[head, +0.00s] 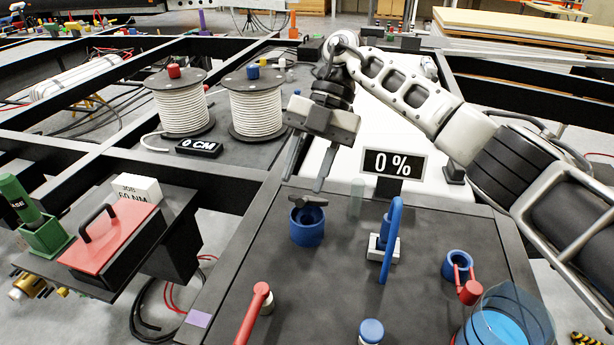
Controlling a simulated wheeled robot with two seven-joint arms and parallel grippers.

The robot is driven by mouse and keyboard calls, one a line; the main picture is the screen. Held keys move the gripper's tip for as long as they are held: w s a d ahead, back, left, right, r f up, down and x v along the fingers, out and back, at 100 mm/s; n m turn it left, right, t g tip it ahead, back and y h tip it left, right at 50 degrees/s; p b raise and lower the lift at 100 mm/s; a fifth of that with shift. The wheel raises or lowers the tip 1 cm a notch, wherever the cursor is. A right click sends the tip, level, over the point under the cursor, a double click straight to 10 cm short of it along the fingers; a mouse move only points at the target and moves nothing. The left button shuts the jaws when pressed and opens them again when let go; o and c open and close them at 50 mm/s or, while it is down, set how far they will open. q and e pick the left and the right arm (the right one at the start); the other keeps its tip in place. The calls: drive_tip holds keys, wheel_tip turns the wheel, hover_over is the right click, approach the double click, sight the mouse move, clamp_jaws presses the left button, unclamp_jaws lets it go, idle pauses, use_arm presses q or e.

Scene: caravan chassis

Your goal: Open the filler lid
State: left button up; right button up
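A short blue cylinder (306,232) with a dark cap and grey cross handle (308,201) on top stands upright on the dark panel; it looks like the filler and its lid, which sits in place. My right gripper (303,185) points down just above and behind this cap. Its two grey fingers are apart with nothing visible between them. Whether a fingertip touches the handle cannot be told. My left gripper is not in view.
A red lever (255,312), a blue pot with red handle (457,264) and a clear container of blue liquid (505,325) are nearby. Rope spools (257,108) stand back left.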

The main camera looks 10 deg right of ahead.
drive_tip(key=s+r, duration=0.3)
drive_tip(key=s, duration=0.3)
drive_tip(key=s+a+r+b, duration=0.1)
drive_tip(key=s+r, duration=0.3)
drive_tip(key=s, duration=0.1)
drive_tip(key=shift+s+a+r, duration=0.15)
drive_tip(key=shift+s+a, duration=0.1)
drive_tip(key=shift+s, duration=0.1)
